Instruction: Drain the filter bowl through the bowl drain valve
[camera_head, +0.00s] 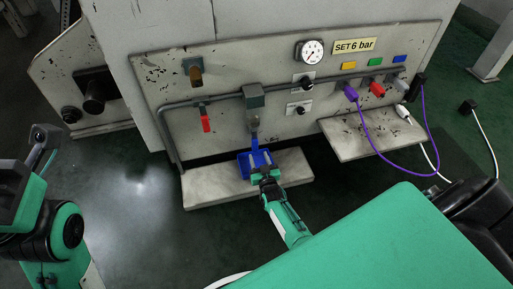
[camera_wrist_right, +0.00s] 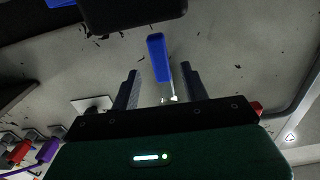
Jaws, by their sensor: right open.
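The filter's grey head (camera_head: 254,96) is on the panel's pipe, with a narrow bluish-grey bowl (camera_head: 254,122) below it. A blue tray (camera_head: 244,165) sits under it on a low ledge. In the right wrist view, a blue lever (camera_wrist_right: 158,57) shows ahead of the gap between the open fingers (camera_wrist_right: 161,82). I cannot tell whether they touch it.
A red-handled valve (camera_head: 206,123) hangs left of the filter. A gauge (camera_head: 310,50) and a "SET 6 bar" plate (camera_head: 354,46) are above right. A purple hose (camera_head: 365,133) loops over the right shelf (camera_head: 370,140). Floor at the left is clear.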

